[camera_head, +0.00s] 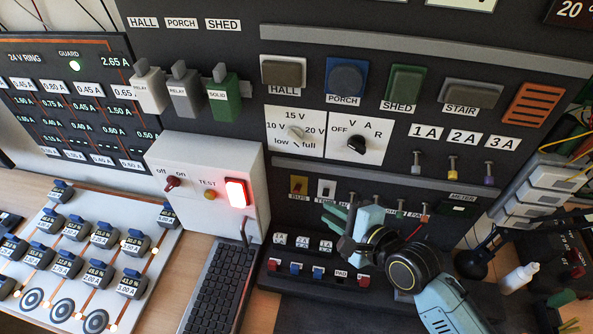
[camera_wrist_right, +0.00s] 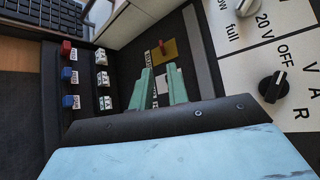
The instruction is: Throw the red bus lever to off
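The red bus lever (camera_head: 297,184) sits on a small yellow plate marked BUS on the dark lower panel. In the right wrist view the red lever (camera_wrist_right: 162,47) and its yellow plate show just beyond my fingertips. My right gripper (camera_head: 329,215) is in front of the panel, to the right of and below the lever. In the wrist view the two green fingers of my right gripper (camera_wrist_right: 160,72) stand apart with nothing between them, not touching the lever. My left gripper is not in view.
A white switch (camera_head: 327,187) stands beside the bus plate, partly near my fingers. A grey box (camera_head: 207,165) with another red off/on lever (camera_head: 172,183) and a lit red button (camera_head: 236,193) is to the left. Rotary knobs (camera_head: 356,144) are above. A keyboard (camera_head: 217,290) lies below.

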